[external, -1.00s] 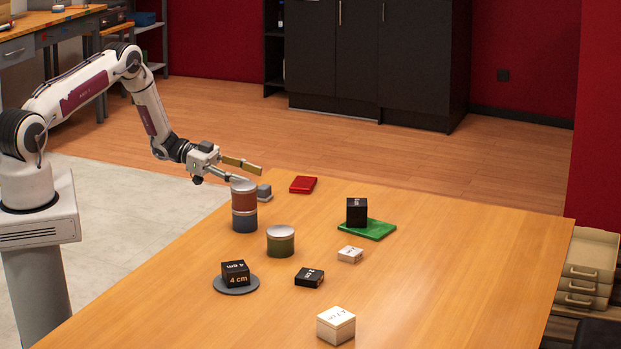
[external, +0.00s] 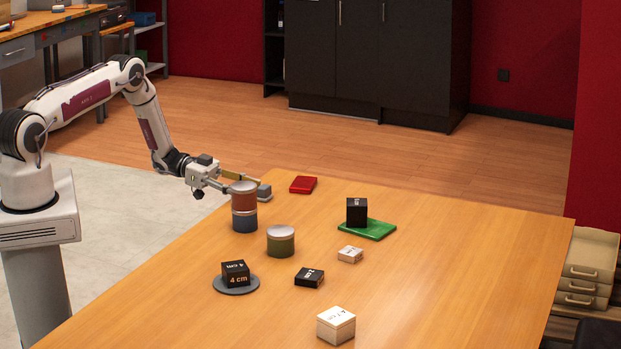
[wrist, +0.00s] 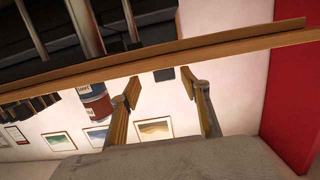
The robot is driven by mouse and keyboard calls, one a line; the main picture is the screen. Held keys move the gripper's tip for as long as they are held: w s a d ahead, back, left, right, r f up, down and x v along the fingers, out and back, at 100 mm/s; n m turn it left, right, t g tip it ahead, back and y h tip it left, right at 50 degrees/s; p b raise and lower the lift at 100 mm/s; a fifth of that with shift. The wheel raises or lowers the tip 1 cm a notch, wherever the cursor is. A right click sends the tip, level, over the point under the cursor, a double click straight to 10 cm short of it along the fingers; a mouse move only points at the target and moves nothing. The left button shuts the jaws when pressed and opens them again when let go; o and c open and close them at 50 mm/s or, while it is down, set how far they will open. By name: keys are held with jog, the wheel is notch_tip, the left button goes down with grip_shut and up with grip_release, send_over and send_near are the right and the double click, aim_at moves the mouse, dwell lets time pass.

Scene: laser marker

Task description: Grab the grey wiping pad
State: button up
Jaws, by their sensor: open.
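The grey wiping pad (external: 264,192) is a small blue-grey block on the table. It stands behind and to the right of a two-part can stack, orange-red over blue (external: 244,205). My gripper (external: 242,183) is low at the table's far left edge, pointing sideways toward the pad.
A green can (external: 281,241) stands in front of the stack. A red pad (external: 303,185) lies behind. A black block (external: 357,211) stands on a green pad (external: 380,231). More blocks lie nearer the front. The table's right side (external: 470,260) is clear.

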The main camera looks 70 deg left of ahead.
aim_at(264, 192)
jog(key=shift+w+d, duration=0.2)
jog(key=shift+w+d, duration=0.1)
jog(key=shift+w+x, duration=0.2)
jog(key=shift+x, duration=2.3)
jog(key=shift+a+r, duration=0.15)
jog(key=shift+a, duration=0.1)
jog(key=c, duration=1)
